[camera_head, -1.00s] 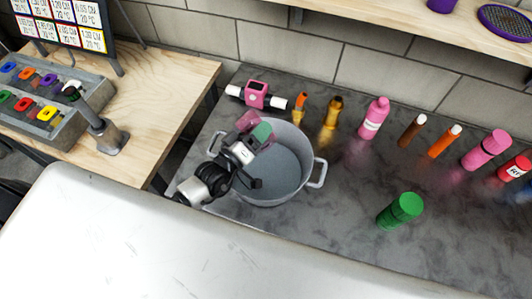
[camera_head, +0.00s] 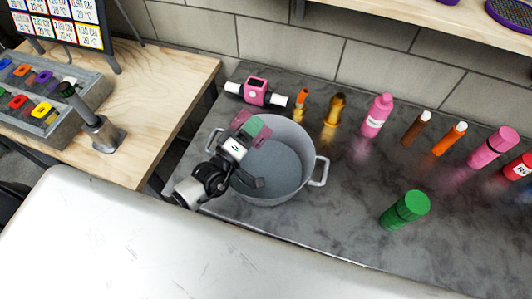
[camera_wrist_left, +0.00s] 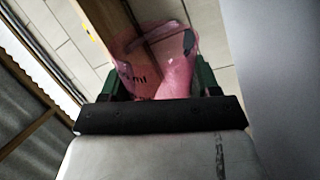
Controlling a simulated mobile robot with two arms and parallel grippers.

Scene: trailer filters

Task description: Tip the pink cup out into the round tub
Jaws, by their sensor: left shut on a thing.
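The pink cup (camera_head: 241,120) is see-through and sits in my left gripper (camera_head: 251,128), above the left rear part of the round tub. The gripper's green fingers are shut on it and cover its middle. It looks tipped over, but I cannot tell how far. In the left wrist view the cup (camera_wrist_left: 158,62) shows between the green fingers, with a dark patch on its upper right. I cannot tell what it holds. The round tub (camera_head: 284,172) is grey, with a handle on each side, and its visible inside looks empty. My right gripper is not in view.
Behind the tub stand a pink device (camera_head: 256,91) with white ends and small orange and gold bottles. A pink bottle (camera_head: 377,114) and a green cylinder (camera_head: 404,210) stand to the right. A wooden table (camera_head: 150,90) is at the left. The dark counter right of the tub is partly clear.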

